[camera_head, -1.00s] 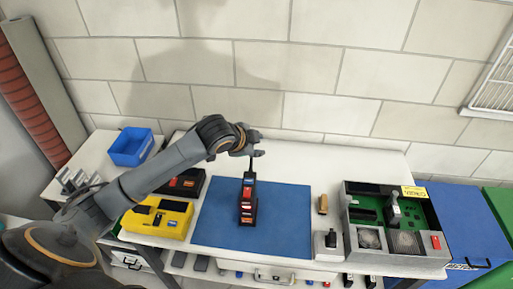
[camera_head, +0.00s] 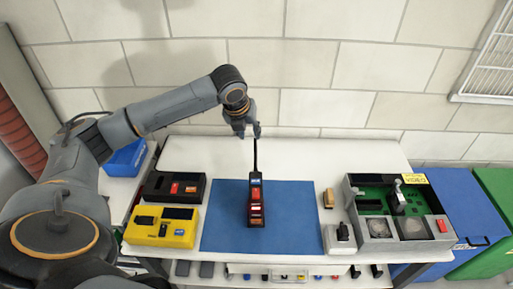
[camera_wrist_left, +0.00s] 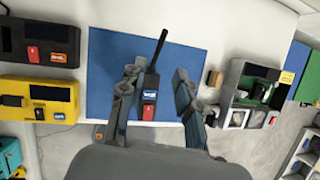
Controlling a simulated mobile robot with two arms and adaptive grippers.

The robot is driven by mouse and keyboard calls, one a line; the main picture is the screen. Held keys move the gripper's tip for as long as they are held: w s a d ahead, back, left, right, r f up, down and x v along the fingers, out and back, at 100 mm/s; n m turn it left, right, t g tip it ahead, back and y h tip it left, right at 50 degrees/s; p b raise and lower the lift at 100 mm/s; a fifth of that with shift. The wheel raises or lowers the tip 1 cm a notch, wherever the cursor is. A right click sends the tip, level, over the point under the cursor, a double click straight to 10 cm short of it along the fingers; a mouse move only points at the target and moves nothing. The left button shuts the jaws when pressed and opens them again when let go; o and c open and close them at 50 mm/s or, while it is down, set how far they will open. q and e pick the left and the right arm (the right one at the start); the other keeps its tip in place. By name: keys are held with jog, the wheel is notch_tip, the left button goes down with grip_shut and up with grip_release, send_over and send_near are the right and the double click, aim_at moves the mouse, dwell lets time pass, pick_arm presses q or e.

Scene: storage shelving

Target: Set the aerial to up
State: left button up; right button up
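A black handheld radio (camera_head: 256,204) with red and blue labels lies on the blue mat (camera_head: 297,225). Its thin black aerial (camera_head: 255,155) extends from its top end, away from me and toward the wall; its exact angle is hard to tell. My left gripper (camera_head: 248,134) is above the aerial's far end. In the wrist view my left gripper (camera_wrist_left: 157,77) has its fingers spread wide, one on each side of the radio (camera_wrist_left: 149,104) and aerial (camera_wrist_left: 157,48), with nothing visibly held. The fingers hide part of the mat. My right gripper is not in view.
Left of the mat are a yellow device (camera_head: 162,226) and a black device (camera_head: 173,188). The table's back part is clear.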

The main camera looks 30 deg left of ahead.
aim_at(255, 147)
pick_arm(q)
jog(key=p+x, duration=0.1)
jog(key=x, duration=1)
jog(key=shift+w+f+p, duration=0.2)
jog(key=shift+f+p, duration=0.1)
jog(key=shift+f, duration=0.1)
grip_shut()
